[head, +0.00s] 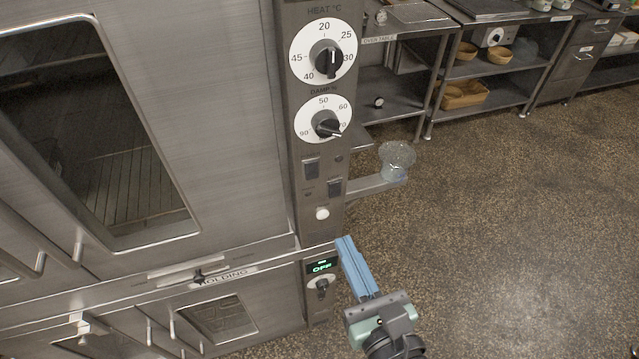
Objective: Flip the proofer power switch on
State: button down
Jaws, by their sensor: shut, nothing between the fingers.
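The proofer control panel (302,140) is a tall steel strip with a heat dial (324,52) and a damp dial (323,119). Below the dials are two dark rocker switches, one at upper left (311,168) and one at lower right (335,187). Their labels are too small to read, so I cannot tell which is power or how either is set. My gripper (345,241) has blue fingers, shut and empty. In the picture its tips are below the switches, near the panel's lower right edge; I cannot tell whether they touch anything.
A white round button (322,213) sits under the switches. Below is the holding unit's display (322,265), reading OFF, above a knob (322,286). A bracket with a clear glass bowl (397,158) juts right of the panel. Open floor (520,230) lies to the right.

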aim_at(313, 178)
jog(key=p+x, duration=0.3)
jog(key=x, duration=1.1)
jog(key=shift+w, duration=0.1)
jog(key=shift+w, duration=0.1)
